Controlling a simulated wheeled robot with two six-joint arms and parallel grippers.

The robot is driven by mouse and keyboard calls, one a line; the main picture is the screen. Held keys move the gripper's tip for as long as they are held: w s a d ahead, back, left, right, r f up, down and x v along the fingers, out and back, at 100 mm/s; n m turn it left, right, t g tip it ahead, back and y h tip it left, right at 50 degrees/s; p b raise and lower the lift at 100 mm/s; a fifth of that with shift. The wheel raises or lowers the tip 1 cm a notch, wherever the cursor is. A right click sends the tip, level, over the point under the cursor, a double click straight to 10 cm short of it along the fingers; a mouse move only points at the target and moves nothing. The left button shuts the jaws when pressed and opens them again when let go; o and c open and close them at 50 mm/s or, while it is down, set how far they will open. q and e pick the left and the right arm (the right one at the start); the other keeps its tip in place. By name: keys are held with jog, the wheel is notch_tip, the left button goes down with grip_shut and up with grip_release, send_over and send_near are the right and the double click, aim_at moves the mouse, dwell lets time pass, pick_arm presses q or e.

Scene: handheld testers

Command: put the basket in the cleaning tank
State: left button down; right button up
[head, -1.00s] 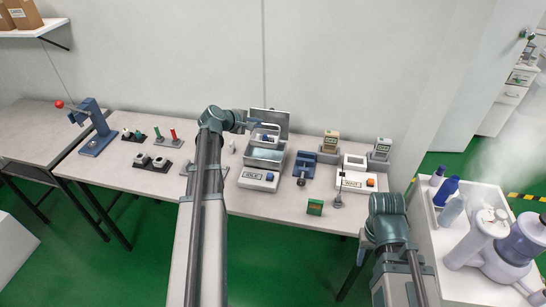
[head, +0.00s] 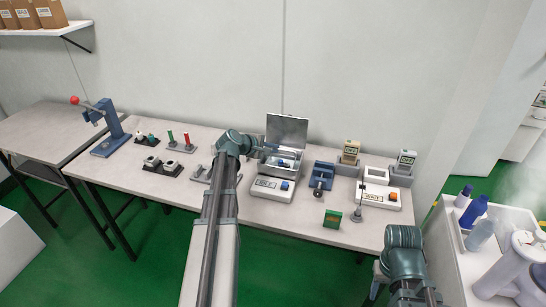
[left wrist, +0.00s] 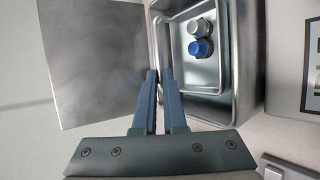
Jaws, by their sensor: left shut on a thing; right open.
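My right gripper (head: 377,278) is open, low in front of the table.
A blue clamp-like device (head: 321,178), a green block (head: 332,218) and a WAIT panel (head: 378,195) stand right of the tank. A white cart (head: 455,250) with bottles is at the right. A blue lever press (head: 108,130) stands at the far left.

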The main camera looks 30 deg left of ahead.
pick_arm(q)
jog(key=shift+f+b, duration=0.35)
jog(key=shift+f, duration=0.5)
jog(key=shift+r, duration=0.1)
pick_arm(e)
jog(key=shift+f, duration=0.75)
pick_arm(q)
jog(key=c, duration=1)
grip_release()
jog(key=shift+s+r, duration=0.1)
jog(key=shift+r, duration=0.05)
jog(key=p+v, duration=0.6)
jog(key=v, duration=0.5)
jog(key=shift+s+r+p, duration=0.15)
jog(key=shift+s+p, duration=0.2)
jog(key=shift+p, duration=0.05)
pick_arm(e)
notch_tip(320, 180, up, 7)
jog(key=shift+f, duration=0.2)
